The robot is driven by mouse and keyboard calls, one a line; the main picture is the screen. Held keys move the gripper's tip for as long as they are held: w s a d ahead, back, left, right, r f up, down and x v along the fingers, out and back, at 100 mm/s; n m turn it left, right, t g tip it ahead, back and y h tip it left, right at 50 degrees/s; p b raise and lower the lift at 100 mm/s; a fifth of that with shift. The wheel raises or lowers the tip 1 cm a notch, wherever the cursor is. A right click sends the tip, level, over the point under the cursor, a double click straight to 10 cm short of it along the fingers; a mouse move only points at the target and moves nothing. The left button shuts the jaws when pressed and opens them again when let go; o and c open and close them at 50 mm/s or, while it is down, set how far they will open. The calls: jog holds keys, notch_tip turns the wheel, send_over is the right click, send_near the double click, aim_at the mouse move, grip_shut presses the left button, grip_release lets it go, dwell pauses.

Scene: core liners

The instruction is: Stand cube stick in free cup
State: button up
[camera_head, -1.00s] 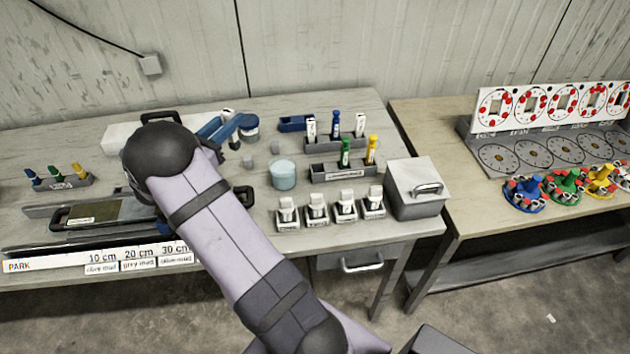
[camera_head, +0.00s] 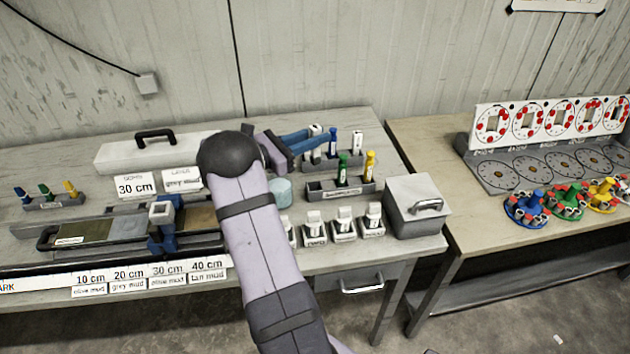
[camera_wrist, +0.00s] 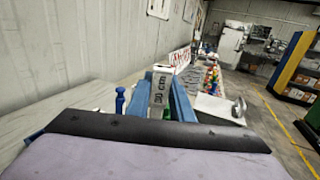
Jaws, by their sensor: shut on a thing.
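My gripper (camera_head: 308,137) has blue fingers and is above the back right of the left bench, over the back rack. It is shut on a pale grey cube stick (camera_wrist: 160,92), which stands between the blue fingers in the wrist view and bears lettering like "30 CM". Only a small pale part of the stick (camera_head: 316,130) shows in the head view. The front rack (camera_head: 318,193) holds a green and a yellow marker and looks empty at its left end. A light blue cup (camera_head: 283,193) stands left of it, partly behind my arm. I cannot tell which cup is free.
The back rack (camera_head: 308,163) with blue and white upright pieces lies below my gripper. Several white-topped holders (camera_head: 343,226) stand in front. A grey lidded box (camera_head: 415,207) is at the right. A core tray with a blue slider (camera_head: 162,235) is at the left.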

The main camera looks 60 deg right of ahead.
aim_at(315, 165)
jog(key=shift+w+f+p, duration=0.1)
jog(key=shift+f+p, duration=1.15)
jog(key=shift+f, duration=3.3)
jog(key=shift+f, duration=0.1)
jog(key=shift+f+b, duration=0.35)
jog(key=shift+b, duration=0.15)
jog(key=shift+f, duration=0.15)
jog(key=o, duration=0.9)
jog(key=shift+o, duration=0.2)
